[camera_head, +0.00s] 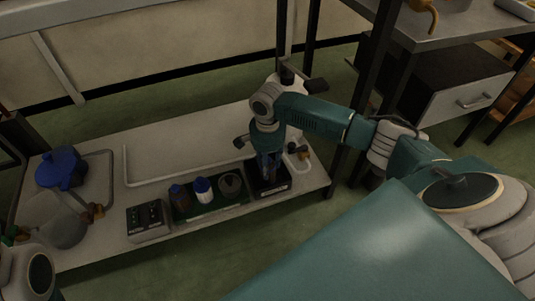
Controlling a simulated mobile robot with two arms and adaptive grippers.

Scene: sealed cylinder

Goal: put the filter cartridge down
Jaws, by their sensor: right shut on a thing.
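My right gripper (268,168) reaches down from the right over a black square tray (268,192) at the front right of the low bench. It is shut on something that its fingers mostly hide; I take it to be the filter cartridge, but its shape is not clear. The fingertips are low, at or just above the tray; I cannot tell whether the held thing touches it.
Left of the tray, a dark green mat (209,211) holds a white bottle with a blue cap (203,190), a dark bottle (179,196) and a round grey thing (230,184). A button box (147,220) and blue object (62,168) stand further left. The bench's back middle is clear.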

